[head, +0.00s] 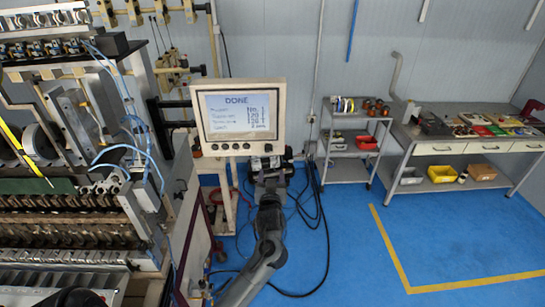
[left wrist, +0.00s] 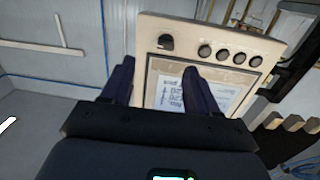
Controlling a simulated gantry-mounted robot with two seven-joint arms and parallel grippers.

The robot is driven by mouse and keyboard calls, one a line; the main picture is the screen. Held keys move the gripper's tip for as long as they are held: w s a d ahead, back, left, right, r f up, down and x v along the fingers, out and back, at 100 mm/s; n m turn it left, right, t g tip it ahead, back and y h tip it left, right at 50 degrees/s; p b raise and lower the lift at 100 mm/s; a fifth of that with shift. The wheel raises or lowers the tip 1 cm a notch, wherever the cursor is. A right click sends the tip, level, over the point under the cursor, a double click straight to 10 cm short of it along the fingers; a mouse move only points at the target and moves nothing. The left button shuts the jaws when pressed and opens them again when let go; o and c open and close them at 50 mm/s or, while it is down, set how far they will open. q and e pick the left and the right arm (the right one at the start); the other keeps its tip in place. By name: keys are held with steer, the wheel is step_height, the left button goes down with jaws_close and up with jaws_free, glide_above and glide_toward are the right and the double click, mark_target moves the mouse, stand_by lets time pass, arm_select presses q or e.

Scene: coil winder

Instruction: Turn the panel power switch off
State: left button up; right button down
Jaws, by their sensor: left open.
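The control panel (head: 282,113) is a cream box with a lit screen (head: 237,114) reading "DONE". A row of round dark buttons (head: 226,147) runs along its lower edge. In the left wrist view the panel (left wrist: 150,30) appears upside down, and a black rotary switch (left wrist: 166,42) sits apart from the buttons (left wrist: 222,54). My left gripper (head: 267,160) is at the panel's lower right corner. In the left wrist view its open fingers (left wrist: 159,64) point at the panel, with the switch beyond the gap and nothing between them. Contact cannot be told. My right gripper is not in view.
The coil winder machine (head: 75,200) fills the left side. A small grey shelf cart (head: 345,152) and a workbench (head: 480,144) with bins stand at the right. Dark cables hang and lie behind my left arm. The blue floor (head: 345,255) is clear at right.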

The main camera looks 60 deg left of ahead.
mark_target(269, 151)
arm_select(q)
steer(key=shift+n+g+y, duration=0.4)
steer(key=shift+n+y, duration=0.1)
steer(key=shift+n, duration=0.1)
steer(key=x, duration=0.4)
steer(key=r+p+x, duration=0.1)
steer(key=x, duration=0.3)
steer(key=p+x, duration=0.1)
steer(key=x, duration=0.3)
steer(key=shift+a+r, duration=0.2)
steer(key=shift+c, duration=0.2)
steer(key=c, duration=1)
